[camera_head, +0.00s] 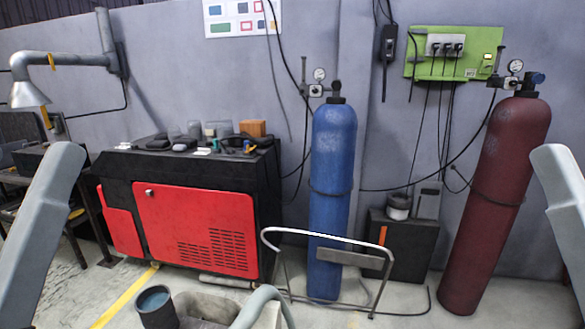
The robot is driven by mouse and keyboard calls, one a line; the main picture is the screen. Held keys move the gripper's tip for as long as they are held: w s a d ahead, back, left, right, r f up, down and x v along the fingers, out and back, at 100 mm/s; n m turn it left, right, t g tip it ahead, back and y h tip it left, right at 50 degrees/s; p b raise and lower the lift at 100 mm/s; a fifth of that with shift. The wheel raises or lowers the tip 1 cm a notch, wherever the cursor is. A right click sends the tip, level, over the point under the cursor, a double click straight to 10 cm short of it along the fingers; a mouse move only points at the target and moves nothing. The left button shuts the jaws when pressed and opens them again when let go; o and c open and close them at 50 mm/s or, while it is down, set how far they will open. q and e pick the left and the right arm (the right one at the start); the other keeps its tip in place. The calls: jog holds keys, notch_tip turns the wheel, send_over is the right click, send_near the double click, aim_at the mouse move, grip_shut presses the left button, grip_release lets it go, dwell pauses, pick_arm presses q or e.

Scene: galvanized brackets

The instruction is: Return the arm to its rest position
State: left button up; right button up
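One of my grey arm links shows at the left edge and another at the right edge of the head view. Both links slant and run out of the frame. Neither gripper is in view, so I cannot see whether they are open, shut or holding anything. No brackets can be made out in this view.
A red and black cabinet (200,228) stands against the wall with small items on top. A blue cylinder (333,160) with a metal frame (330,241) before it and a dark red cylinder (500,170) stand right. A dark cup-like container (156,305) is at the bottom.

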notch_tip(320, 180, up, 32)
jog(key=p, duration=2.9)
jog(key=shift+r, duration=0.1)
